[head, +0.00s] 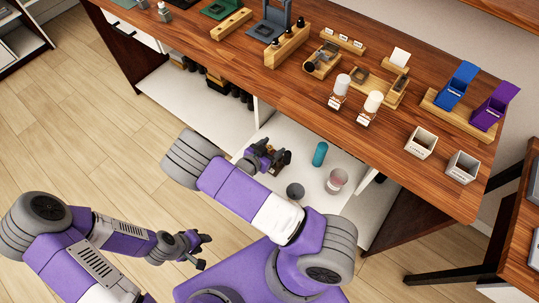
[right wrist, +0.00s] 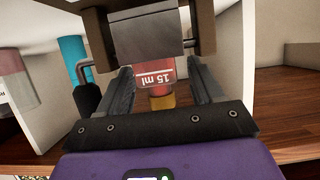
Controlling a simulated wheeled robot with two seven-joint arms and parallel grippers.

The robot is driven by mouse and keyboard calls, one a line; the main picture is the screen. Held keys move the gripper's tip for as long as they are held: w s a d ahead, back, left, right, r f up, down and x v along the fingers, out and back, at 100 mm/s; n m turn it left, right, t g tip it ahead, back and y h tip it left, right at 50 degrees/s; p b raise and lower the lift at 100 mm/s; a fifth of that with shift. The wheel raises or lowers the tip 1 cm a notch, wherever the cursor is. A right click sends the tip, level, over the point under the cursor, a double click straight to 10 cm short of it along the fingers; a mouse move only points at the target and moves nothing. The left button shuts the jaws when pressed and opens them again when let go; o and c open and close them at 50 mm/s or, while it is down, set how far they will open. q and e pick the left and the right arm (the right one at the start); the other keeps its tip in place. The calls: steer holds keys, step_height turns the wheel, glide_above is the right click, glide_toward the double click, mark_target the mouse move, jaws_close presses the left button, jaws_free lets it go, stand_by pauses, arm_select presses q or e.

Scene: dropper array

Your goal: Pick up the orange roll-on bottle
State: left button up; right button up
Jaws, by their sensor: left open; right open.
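The orange roll-on bottle (right wrist: 154,82) shows in the right wrist view, between the two fingers of my right gripper (right wrist: 162,92). It has a red-orange band with "15 ml" printed upside down in the picture, and an amber part below that. Part of it is hidden behind the grey gripper parts. In the head view my right gripper (head: 272,157) is open at the shelf under the table, and I cannot clearly make out the bottle there. My left gripper (head: 197,247) is open and empty, low over the floor.
On the shelf near my right gripper stand a teal bottle (head: 320,154), a pink-topped jar (head: 337,180) and a grey cup (head: 295,190). The wooden tabletop (head: 300,90) above carries white-capped bottles (head: 341,85), wooden racks and small boxes. The floor (head: 90,150) at left is clear.

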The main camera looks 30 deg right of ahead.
steer(key=shift+w+d+f, duration=0.15)
steer(key=shift+d, duration=0.2)
steer(key=shift+c, duration=0.2)
steer(key=c, duration=1.2)
